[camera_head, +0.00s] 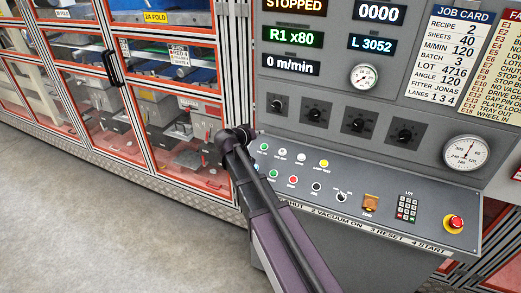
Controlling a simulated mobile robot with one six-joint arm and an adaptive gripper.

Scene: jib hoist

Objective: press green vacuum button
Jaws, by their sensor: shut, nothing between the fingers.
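A green button (273,174) sits at the left of the lower row on the sloping control panel (375,233), beside a red button (293,180). A second green round lamp or button (264,147) is at the left of the upper row. The small labels are too blurred to tell which green one is for vacuum. A strip along the panel's front edge (380,232) reads "2 VACUUM ON". My arm crosses the panel's left end, its dark joint close to the green ones. No gripper fingers can be made out.
A yellow lamp (324,163), a black knob (316,186), a keypad (407,208) and a red emergency stop (454,223) share the panel. Above are dark knobs (359,126), gauges and a "STOPPED" display (293,5). Orange-framed cabinets (180,115) stand left. The floor (90,220) is clear.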

